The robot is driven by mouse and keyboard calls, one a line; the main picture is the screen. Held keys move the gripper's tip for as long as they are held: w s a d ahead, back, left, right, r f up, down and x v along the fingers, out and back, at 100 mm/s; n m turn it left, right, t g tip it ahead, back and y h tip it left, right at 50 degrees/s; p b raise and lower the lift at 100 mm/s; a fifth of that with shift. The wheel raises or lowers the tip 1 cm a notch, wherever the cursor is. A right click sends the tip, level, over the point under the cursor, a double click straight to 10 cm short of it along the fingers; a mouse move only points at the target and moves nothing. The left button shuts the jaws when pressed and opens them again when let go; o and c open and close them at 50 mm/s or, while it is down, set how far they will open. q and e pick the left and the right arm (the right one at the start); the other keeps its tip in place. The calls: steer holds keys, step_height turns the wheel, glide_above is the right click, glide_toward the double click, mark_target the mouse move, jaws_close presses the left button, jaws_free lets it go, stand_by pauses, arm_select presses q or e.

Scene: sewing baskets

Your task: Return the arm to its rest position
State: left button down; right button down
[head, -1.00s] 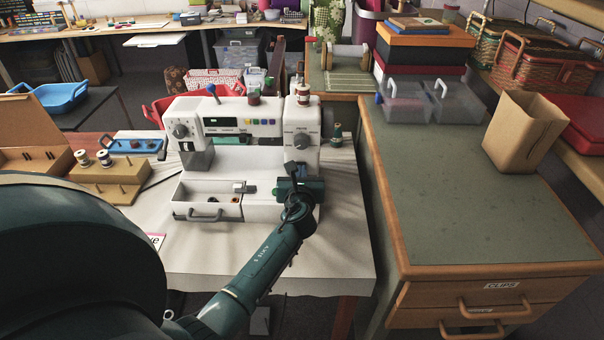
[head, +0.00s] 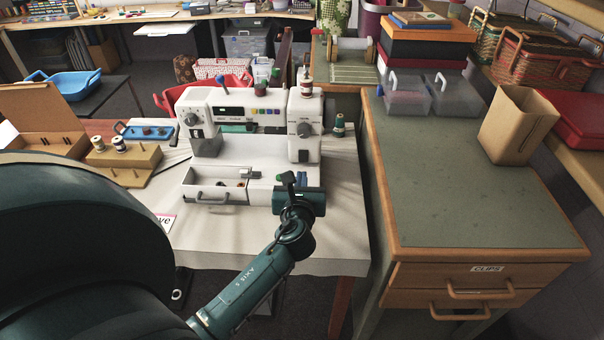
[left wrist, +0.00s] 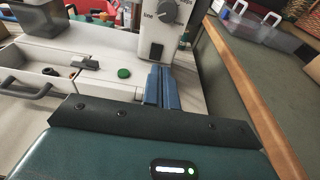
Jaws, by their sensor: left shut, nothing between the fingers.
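My left gripper (head: 300,178) is in front of the right end of the white sewing machine (head: 234,150), over the machine's front. In the left wrist view its blue fingers (left wrist: 160,84) are together with nothing between them. A small green disc (left wrist: 124,72) lies on the white surface to the left of the fingers, apart from them. The machine's open drawer (head: 213,186) holds a few small dark and brown pieces. My right gripper is not in view.
The machine stands on a table with a white cloth (head: 335,230). A wooden spool holder (head: 125,170) is at its left, and a teal spool (head: 339,124) stands behind its right end.

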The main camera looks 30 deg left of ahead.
arm_select(q)
steer(key=shift+s, duration=0.1)
stand_by(0.5)
steer(key=s+d+f+n+g+h, duration=0.1)
steer(key=s+d+f+n+h, duration=0.4)
steer(key=n, duration=0.8)
steer(key=s+d+f+n+g+h, duration=0.2)
steer(key=s+d+f+n+h, duration=0.4)
steer(key=s+d+n, duration=0.6)
steer(key=s+f+n, duration=0.1)
steer(key=s+n, duration=0.1)
steer(key=s, duration=0.1)
steer(key=shift+d, duration=0.25)
steer(key=shift+f, duration=0.1)
